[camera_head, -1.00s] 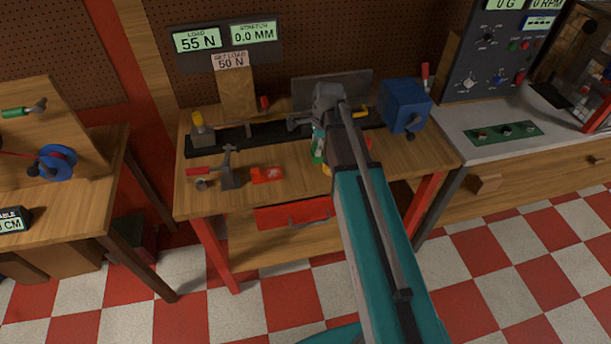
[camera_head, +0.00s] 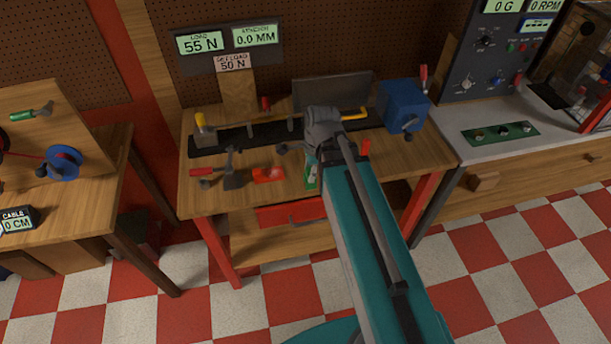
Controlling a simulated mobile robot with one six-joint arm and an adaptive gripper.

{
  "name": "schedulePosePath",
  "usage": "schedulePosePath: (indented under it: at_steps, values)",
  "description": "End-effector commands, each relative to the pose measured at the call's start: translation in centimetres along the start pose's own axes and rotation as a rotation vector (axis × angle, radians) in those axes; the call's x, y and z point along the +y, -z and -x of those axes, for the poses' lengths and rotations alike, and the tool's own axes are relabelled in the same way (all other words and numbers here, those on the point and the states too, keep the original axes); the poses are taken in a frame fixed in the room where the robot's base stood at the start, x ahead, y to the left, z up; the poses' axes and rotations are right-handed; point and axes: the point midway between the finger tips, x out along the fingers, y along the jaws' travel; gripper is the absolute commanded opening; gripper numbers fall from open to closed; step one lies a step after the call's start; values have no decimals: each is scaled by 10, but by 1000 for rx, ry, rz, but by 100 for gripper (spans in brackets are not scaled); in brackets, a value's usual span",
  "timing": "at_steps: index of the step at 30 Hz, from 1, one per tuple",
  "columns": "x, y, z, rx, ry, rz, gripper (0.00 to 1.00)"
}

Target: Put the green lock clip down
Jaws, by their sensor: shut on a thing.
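My gripper (camera_head: 312,160) hangs over the front part of the middle workbench (camera_head: 215,205), mostly hidden behind my own grey wrist. A small green piece with a white patch, which looks like the green lock clip (camera_head: 311,178), shows just below the wrist and left of my teal arm. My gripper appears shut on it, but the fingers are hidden. Whether the clip touches the bench top cannot be told.
A red block (camera_head: 267,175) and a red-handled clamp (camera_head: 230,175) stand left of my gripper. A dark rail (camera_head: 235,138) runs behind. A blue box (camera_head: 404,105) stands at the back right. Bare wood shows at the bench's right front.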

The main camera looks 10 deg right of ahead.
Motion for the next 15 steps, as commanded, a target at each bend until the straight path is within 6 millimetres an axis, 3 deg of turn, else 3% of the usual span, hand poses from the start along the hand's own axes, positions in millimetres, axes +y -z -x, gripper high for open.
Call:
schedulePosePath:
  at_steps: [8, 15]
  values:
    - [-11, 2, -5, 0, 0, -1, 6]
    - [-38, 7, -17, 0, 0, -1, 6]
